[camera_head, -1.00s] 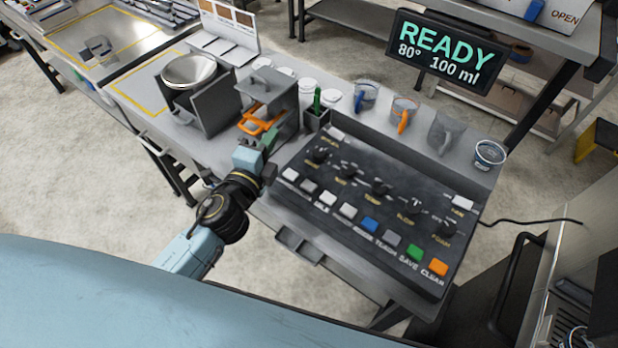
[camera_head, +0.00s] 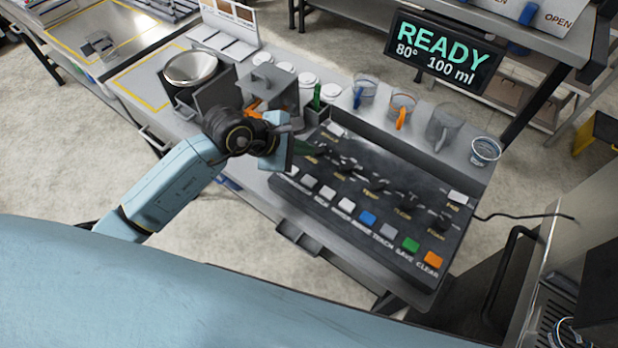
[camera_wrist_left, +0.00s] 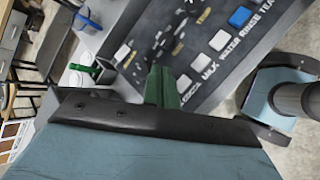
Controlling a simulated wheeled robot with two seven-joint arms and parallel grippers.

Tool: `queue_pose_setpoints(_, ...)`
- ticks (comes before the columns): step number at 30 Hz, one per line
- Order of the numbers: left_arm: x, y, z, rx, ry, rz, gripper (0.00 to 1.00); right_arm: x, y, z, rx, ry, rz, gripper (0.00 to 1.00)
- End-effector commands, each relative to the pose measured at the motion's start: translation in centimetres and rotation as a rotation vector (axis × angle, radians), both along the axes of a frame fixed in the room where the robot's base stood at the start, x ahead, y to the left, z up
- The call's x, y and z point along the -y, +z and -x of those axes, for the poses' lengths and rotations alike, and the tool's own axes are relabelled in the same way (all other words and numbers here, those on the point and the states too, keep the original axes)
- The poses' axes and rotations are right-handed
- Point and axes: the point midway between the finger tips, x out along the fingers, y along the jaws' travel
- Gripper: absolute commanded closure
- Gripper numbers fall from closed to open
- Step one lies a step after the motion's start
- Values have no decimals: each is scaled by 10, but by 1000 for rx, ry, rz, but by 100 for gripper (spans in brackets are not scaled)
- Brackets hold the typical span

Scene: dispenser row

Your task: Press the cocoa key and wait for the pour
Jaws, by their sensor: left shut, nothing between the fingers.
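The dark key panel (camera_head: 385,225) lies on the bench with a row of keys along its near edge. The cocoa key (camera_wrist_left: 184,84) is white and its label is readable in the left wrist view; in the head view it appears as a white key (camera_head: 309,183) near the left of the row. My left gripper (camera_head: 303,148) is over the panel's left end, its green fingers shut and empty. In the left wrist view its fingertips (camera_wrist_left: 162,78) appear beside the cocoa key; contact cannot be told. The display (camera_head: 444,50) reads READY, 80°, 100 ml. My right gripper is not in view.
A grey dispenser housing (camera_head: 268,83) and a silver bowl (camera_head: 190,68) stand left of the panel, close to my left arm. Several cups and jugs, including a grey jug (camera_head: 445,125), line the panel's far side. Other keys include blue (camera_head: 367,218) and orange (camera_head: 433,258).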

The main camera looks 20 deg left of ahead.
Motion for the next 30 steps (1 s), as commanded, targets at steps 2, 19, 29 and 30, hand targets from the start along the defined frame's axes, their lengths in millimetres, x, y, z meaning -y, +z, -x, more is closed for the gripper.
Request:
queue_pose_setpoints(2,0,0,0,-1,1,2,100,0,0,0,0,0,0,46)
queue_pose_setpoints(19,1,-42,1,-3,3,6,100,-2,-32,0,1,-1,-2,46)
queue_pose_setpoints(29,1,-85,0,-1,2,5,100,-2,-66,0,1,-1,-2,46)
queue_pose_setpoints(30,0,-87,0,-1,2,5,100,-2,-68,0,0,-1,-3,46)
